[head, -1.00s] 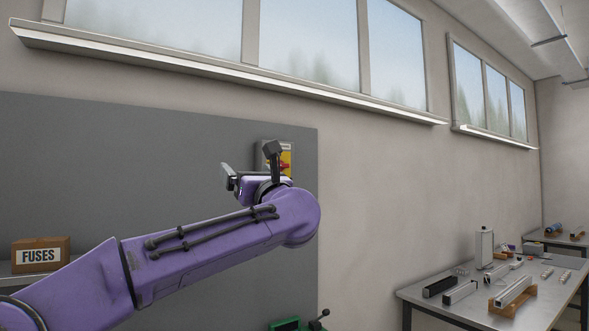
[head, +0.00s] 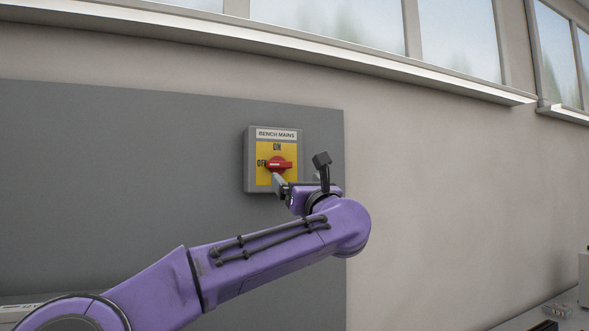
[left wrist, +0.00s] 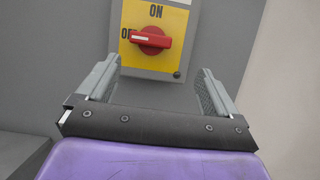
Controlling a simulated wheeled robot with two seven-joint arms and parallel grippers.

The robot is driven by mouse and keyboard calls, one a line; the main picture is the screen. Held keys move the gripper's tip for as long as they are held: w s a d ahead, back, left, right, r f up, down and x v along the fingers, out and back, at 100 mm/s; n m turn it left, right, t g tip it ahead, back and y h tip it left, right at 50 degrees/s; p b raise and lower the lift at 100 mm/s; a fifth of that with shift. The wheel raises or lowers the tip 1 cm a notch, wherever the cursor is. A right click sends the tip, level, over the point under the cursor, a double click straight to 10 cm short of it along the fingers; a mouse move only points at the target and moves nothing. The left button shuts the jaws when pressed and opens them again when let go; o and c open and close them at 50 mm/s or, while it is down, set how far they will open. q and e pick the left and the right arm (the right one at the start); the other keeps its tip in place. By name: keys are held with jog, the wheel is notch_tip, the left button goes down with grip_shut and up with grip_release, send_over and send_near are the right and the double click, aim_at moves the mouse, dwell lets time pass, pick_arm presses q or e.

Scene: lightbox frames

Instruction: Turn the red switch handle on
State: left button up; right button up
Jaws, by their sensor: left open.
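The red switch handle (head: 279,164) sits on the yellow plate of a grey box (head: 249,160) labelled BENCH MAINS. The handle lies horizontal, its white-marked end pointing left to OFF; ON is printed above it. In the left wrist view the handle (left wrist: 150,40) is ahead, beyond the fingertips. My left gripper (left wrist: 158,80) is open and empty, with its two fingers set wide apart and the handle in the gap between them as seen from the wrist. In the head view the left gripper (head: 284,186) is just below and right of the handle. My right gripper is not in view.
The box is mounted on a dark grey wall panel (head: 120,150). A pale wall (head: 450,190) is to the right, with windows above a ledge. Part of a bench with items shows at the lower right.

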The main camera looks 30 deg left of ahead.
aim_at(281, 167)
pick_arm(q)
jog(key=a+r+p, duration=0.1)
jog(key=a, duration=0.1)
jog(key=w+a+r+p, duration=0.1)
jog(key=p, duration=0.1)
jog(key=a+r+p, duration=0.1)
jog(key=a+r, duration=0.1)
jog(key=shift+w+a, duration=0.25)
jog(key=shift+a, duration=0.05)
jog(key=shift+w+d+p, duration=0.1)
jog(key=shift+w+p, duration=0.25)
jog(key=shift+w, duration=0.05)
jog(key=shift+w+a+f, duration=0.2)
jog(key=shift+w+f, duration=0.2)
jog(key=shift+w, duration=0.35)
jog(key=shift+a, duration=0.25)
jog(key=shift+s, duration=0.15)
jog(key=c, duration=0.4)
jog(key=shift+s+d+r, duration=0.1)
jog(key=c, duration=0.6)
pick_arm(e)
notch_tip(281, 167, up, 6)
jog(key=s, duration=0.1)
